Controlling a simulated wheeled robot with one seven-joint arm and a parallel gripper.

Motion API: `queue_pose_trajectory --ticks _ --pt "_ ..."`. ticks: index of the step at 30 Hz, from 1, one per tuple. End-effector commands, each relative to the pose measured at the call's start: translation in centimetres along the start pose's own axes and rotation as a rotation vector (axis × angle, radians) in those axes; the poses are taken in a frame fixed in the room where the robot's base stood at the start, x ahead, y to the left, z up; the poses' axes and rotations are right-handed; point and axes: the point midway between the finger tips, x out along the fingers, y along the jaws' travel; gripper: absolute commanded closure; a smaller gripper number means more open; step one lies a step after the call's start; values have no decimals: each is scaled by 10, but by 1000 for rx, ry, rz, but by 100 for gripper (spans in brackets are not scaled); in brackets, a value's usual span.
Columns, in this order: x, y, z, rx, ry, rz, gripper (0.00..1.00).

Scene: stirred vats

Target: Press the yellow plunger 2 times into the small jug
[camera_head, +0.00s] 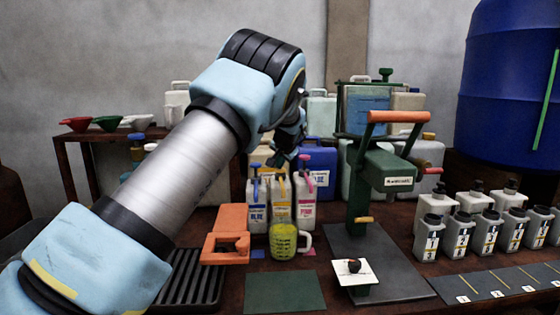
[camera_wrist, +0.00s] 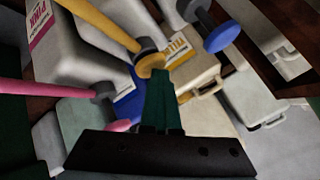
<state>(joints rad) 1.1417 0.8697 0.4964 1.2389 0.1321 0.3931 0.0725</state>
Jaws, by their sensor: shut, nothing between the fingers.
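Three white pump bottles stand side by side, with a blue plunger (camera_head: 256,172), a yellow plunger (camera_head: 281,182) and a pink plunger (camera_head: 303,162). The small jug (camera_head: 284,241), yellowish with dark marks and a pale handle, stands upright in front of the middle bottle. My gripper (camera_head: 283,158) is above the middle bottle, its fingers shut and empty. In the wrist view the green fingertips (camera_wrist: 161,76) are close to the yellow plunger (camera_wrist: 110,27); I cannot tell whether they touch. The pink plunger (camera_wrist: 45,89) is left and the blue plunger (camera_wrist: 222,37) is right.
An orange stand (camera_head: 226,236) is left of the jug. A green press with an orange handle (camera_head: 398,117) stands to the right. Several grey-white bottles (camera_head: 456,238) line the right side. A green mat (camera_head: 285,292) lies bare in front.

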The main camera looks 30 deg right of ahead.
Motion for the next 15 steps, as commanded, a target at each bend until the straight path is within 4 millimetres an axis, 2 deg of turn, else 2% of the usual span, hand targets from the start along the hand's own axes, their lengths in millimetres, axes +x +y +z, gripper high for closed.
queue_pose_trajectory --ticks 1,15 --pt "9 12 12 5 -26 13 100" --pt "3 9 8 4 -25 14 100"
